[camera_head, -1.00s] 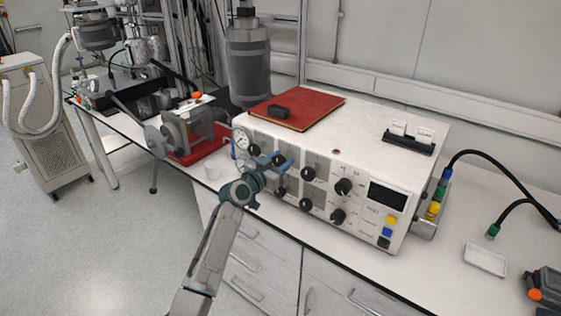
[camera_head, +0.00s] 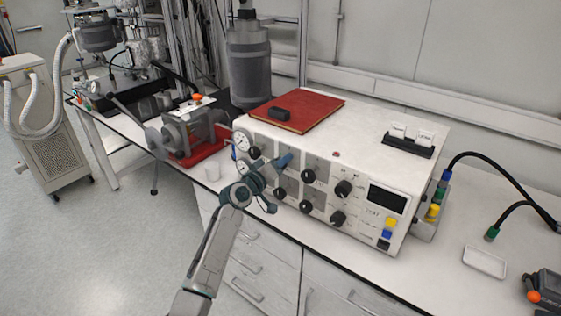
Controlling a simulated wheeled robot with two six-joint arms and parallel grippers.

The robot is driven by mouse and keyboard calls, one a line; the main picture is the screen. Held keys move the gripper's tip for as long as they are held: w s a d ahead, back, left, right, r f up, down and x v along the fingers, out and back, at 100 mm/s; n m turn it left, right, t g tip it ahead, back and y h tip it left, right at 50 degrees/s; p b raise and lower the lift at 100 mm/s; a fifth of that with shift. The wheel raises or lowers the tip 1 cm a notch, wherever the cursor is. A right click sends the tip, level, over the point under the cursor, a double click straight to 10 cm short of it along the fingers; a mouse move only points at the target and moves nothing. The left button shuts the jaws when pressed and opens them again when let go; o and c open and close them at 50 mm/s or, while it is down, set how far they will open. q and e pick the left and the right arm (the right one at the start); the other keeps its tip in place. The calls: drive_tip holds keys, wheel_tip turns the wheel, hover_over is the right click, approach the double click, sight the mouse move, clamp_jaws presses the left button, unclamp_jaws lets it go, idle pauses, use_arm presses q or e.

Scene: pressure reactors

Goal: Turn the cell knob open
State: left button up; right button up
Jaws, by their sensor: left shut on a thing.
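A white control box (camera_head: 375,140) stands on the bench, with rows of black knobs on its sloped front. Uncovered knobs include an upper one (camera_head: 308,176), a lower one (camera_head: 280,193) and a larger one (camera_head: 344,188). The panel labels are too small to read, so I cannot tell by label which is the cell knob. My left gripper (camera_head: 274,178) is at the left part of the panel, shut on a knob that its fingers and wrist largely hide. One finger points up and right across the panel. My right gripper is not in view.
A red book (camera_head: 325,107) with a small black object lies on the box. A white tray (camera_head: 485,261) lies right.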

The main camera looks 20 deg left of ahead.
use_arm(q)
drive_tip(key=n+p, duration=0.1)
drive_tip(key=n, duration=0.3)
drive_tip(key=shift+p, duration=0.3)
drive_tip(key=shift+f+n+p, duration=0.1)
drive_tip(key=shift+n+p, duration=0.3)
drive_tip(key=shift+n, duration=0.9)
drive_tip(key=o, duration=1)
drive_tip(key=shift+c, duration=0.2)
drive_tip(key=b+v, duration=0.2)
drive_tip(key=v, duration=0.9)
